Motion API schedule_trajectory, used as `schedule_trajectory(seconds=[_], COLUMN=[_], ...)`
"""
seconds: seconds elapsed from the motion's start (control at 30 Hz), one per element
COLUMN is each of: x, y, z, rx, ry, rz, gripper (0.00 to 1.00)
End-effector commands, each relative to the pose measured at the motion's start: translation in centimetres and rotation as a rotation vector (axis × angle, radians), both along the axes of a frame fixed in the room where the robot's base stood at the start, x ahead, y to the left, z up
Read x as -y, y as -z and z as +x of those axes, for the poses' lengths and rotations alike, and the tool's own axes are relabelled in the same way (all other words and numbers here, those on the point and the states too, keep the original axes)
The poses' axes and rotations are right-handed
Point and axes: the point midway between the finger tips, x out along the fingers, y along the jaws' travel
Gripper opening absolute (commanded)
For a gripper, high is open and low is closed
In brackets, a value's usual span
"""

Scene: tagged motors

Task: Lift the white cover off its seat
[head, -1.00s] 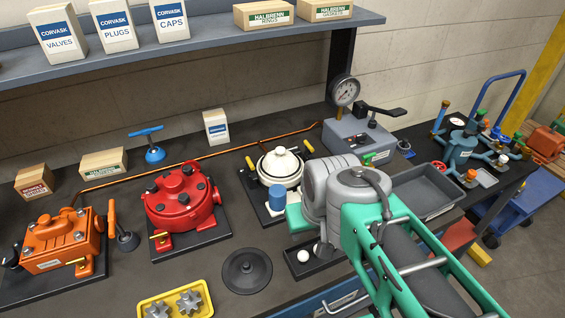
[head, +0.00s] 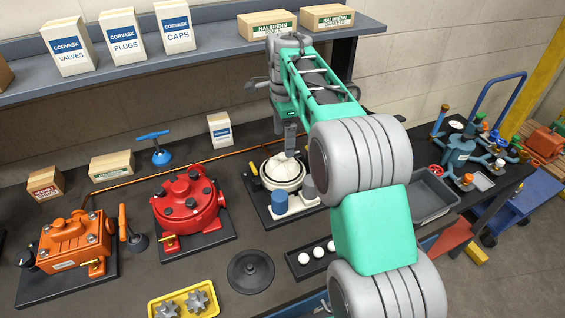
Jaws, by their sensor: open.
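My arm hides the area right of the cover.
A red housing (head: 188,205) is to the left. A black disc (head: 250,271) and a tray with white balls (head: 305,258) lie in front. The shelf (head: 215,48) overhangs behind.

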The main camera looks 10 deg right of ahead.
Motion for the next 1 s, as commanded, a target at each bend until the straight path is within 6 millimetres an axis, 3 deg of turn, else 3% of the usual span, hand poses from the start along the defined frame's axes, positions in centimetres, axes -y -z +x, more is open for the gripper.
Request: schedule_trajectory(seconds=[0.27,0.57,0.8,1.0], x=[0.0,-0.3,-0.3,-0.3], y=[2.9,7.5,7.8,7.8], z=[0.5,0.6,0.7,0.7], rx=[-0.006,-0.004,-0.001,-0.001], ry=[0.041,0.039,0.039,0.038], rz=[0.0,0.0,0.0,0.0], gripper=[0.83,0.83,0.82,0.66])
